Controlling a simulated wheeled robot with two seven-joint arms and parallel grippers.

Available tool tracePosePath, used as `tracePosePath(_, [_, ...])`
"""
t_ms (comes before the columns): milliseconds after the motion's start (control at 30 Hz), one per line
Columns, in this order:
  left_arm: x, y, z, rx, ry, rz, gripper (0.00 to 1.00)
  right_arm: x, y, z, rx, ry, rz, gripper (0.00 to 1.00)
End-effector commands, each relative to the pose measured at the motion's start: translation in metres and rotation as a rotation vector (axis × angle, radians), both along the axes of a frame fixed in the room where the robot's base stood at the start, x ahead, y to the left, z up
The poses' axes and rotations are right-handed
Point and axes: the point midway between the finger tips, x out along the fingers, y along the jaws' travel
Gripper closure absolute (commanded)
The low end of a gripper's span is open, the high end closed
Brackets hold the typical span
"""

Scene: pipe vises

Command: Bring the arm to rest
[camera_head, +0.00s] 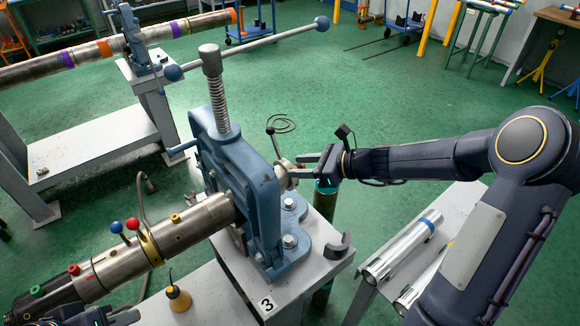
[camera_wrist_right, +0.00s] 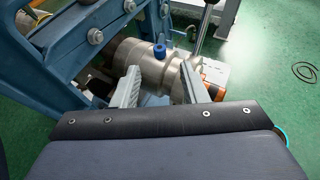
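My right arm comes in from the right in the head view. Its gripper (camera_head: 301,167) is beside the far side of the blue pipe vise (camera_head: 262,200), near a short metal end fitting (camera_head: 284,172). In the right wrist view the two grey fingers (camera_wrist_right: 159,75) are apart, with the steel pipe (camera_wrist_right: 145,62) showing beyond and between them. I cannot tell whether they touch it. Part of my left gripper (camera_head: 118,317) shows at the bottom left edge of the head view; its fingers are mostly cut off.
The vise clamps a long steel pipe (camera_head: 185,228) with coloured knobs and stands on a grey table (camera_head: 322,262) marked 3. Its handle bar (camera_head: 250,46) reaches up right. Loose silver pipes (camera_head: 400,250) lie beside my right arm. Green floor (camera_head: 400,90) beyond is open.

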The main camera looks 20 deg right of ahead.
Motion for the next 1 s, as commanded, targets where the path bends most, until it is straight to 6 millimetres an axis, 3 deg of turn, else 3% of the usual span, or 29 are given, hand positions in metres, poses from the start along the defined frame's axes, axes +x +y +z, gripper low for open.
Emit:
tracePosePath(633, [0.0,0.0,0.0,0.0,0.0,0.0,0.74,-0.01,0.0,0.009,-0.041,-0.033,0.034,0.6])
tracePosePath(767, [0.0,0.0,0.0,0.0,0.0,0.0,0.74,-0.043,0.01,0.032,-0.21,-0.164,0.172,0.6])
tracePosePath(1000, [0.0,0.0,0.0,0.0,0.0,0.0,0.74,-0.147,0.02,0.065,-0.701,-0.536,0.589,0.6])
